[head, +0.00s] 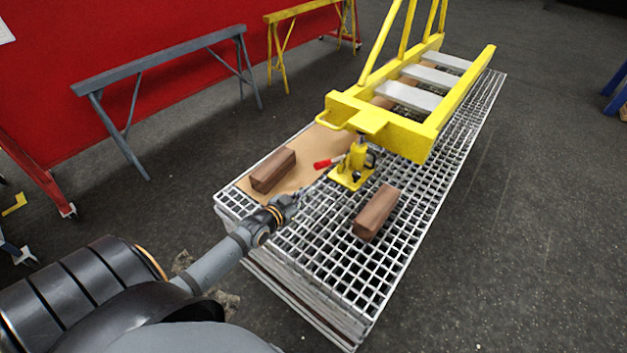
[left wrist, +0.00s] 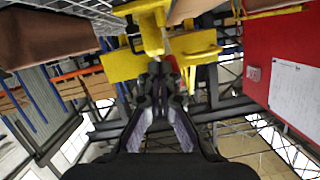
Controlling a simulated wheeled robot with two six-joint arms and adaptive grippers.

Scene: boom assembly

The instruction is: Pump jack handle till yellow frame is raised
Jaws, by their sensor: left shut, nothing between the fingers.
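The yellow frame (head: 430,138) lies over a grating stack, its near end above a small yellow bottle jack (head: 355,168). The jack handle (head: 323,164) has a red grip and points left from the jack. My left gripper (head: 303,190) is shut and empty, just below and to the left of the handle in the head view, apparently apart from it. My right gripper is not in view.
The grating stack (head: 335,285) has a cardboard sheet on it. One brown block (head: 273,170) lies left of the jack and another (head: 376,212) in front of it. Grey (head: 160,55) and yellow (head: 300,10) trestles stand by the red wall.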

